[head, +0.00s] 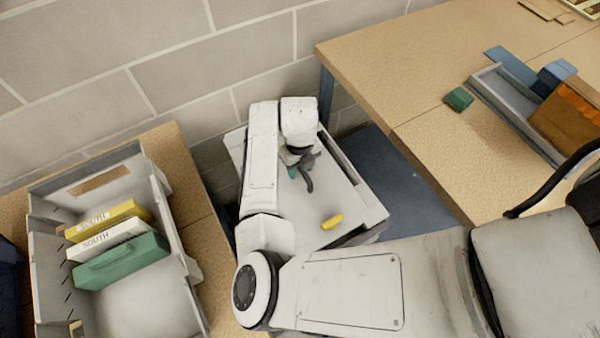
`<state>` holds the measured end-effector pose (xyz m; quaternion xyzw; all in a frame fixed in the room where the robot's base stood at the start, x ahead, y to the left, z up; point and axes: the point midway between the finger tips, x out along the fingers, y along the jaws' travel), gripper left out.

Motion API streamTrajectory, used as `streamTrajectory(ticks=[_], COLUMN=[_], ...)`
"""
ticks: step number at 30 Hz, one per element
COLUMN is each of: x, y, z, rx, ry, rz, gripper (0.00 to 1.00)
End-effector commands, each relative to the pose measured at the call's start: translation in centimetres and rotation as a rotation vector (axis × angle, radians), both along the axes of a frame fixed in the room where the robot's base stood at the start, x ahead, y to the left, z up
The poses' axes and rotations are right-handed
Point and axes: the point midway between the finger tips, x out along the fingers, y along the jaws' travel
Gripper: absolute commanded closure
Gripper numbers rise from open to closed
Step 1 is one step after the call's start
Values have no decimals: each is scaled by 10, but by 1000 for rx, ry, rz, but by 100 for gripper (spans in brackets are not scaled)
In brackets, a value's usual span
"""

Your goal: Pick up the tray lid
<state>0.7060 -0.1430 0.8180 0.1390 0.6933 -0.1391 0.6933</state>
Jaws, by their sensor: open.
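I cannot make out for certain which thing is the tray lid. My gripper (301,174), dark grey, is open over a pale grey flat-topped surface (335,195) in the middle, low between the two tables. A small green thing (292,172) shows beside the fingers, partly hidden by them; I cannot tell whether they touch it. A small yellow piece (332,221) lies on the same pale surface, nearer the front. A grey tray (487,88) stands on the right table with blue and orange-brown things in or beside it.
A grey crate (150,303) on the left table (186,160) holds yellow, white and green boxes. A small green block (458,99) lies on the right table (372,63), whose front left is otherwise clear. A block wall (180,60) stands close behind.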

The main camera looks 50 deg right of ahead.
Motion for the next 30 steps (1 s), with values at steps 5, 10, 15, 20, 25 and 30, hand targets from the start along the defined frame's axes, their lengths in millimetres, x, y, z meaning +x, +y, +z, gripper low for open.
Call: streamTrajectory(ticks=[5,10,15,20,25,30], x=[0,0,0,0,0,0], y=[0,0,0,0,0,0], z=[-4,-4,-3,-3,-3,-3], rx=[0,0,0,0,0,0], ry=[0,0,0,0,0,-1], rz=[0,0,0,0,0,0], gripper=[56,63,79,94,100,100])
